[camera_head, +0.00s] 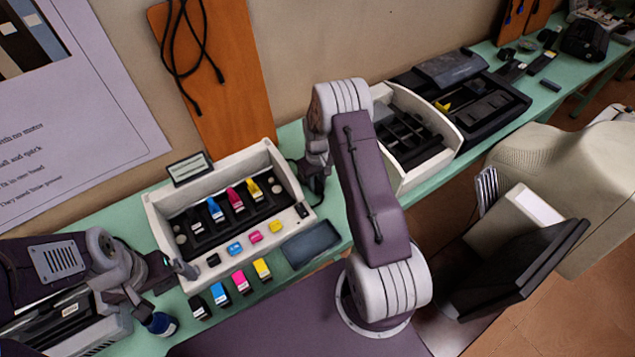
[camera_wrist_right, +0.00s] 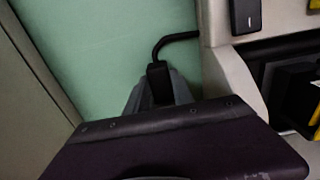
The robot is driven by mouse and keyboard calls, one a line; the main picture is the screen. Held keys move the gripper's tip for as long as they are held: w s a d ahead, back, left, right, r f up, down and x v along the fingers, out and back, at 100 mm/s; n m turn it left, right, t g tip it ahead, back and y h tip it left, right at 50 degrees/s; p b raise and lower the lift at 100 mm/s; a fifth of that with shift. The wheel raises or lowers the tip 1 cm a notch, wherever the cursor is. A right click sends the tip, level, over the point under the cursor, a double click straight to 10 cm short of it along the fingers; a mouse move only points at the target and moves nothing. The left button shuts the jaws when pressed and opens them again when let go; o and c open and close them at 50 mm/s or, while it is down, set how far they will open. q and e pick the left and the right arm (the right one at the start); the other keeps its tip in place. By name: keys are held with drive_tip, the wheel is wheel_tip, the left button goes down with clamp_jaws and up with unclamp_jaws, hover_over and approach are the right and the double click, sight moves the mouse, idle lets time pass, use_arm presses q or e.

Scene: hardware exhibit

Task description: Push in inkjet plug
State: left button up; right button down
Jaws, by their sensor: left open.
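The inkjet printer (camera_head: 150,218) is an open white housing on the green counter, with black, blue, pink and yellow cartridges inside. A black cable leaves its right side and ends in a black plug (camera_wrist_right: 158,80), seen in the right wrist view. The grey fingers of my right gripper (camera_wrist_right: 160,92) lie close on both sides of the plug, with no visible gap. In the head view my right gripper (camera_head: 314,188) is low beside the printer's right side. My left gripper (camera_head: 178,274) is open at the printer's front left corner. I see no socket.
Several colored cartridges (camera_head: 241,282) lie on the counter in front of the printer, with a dark tray (camera_head: 311,243) at their right. Another white printer (camera_head: 452,132) stands to the right. An orange board (camera_head: 215,80) is behind.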

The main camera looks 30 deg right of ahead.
sight(316, 183)
drive_tip(key=c, duration=1.2)
unclamp_jaws()
drive_tip(key=shift+w+d+r, duration=0.15)
drive_tip(key=shift+w+r, duration=0.05)
drive_tip(key=shift+w, duration=0.05)
drive_tip(key=shift+o, duration=0.6)
drive_tip(key=shift+w+a+f, duration=0.1)
drive_tip(key=shift+a+f, duration=0.05)
drive_tip(key=shift+a, duration=0.05)
wheel_tip(316, 183, up, 9)
drive_tip(key=shift+b, duration=0.45)
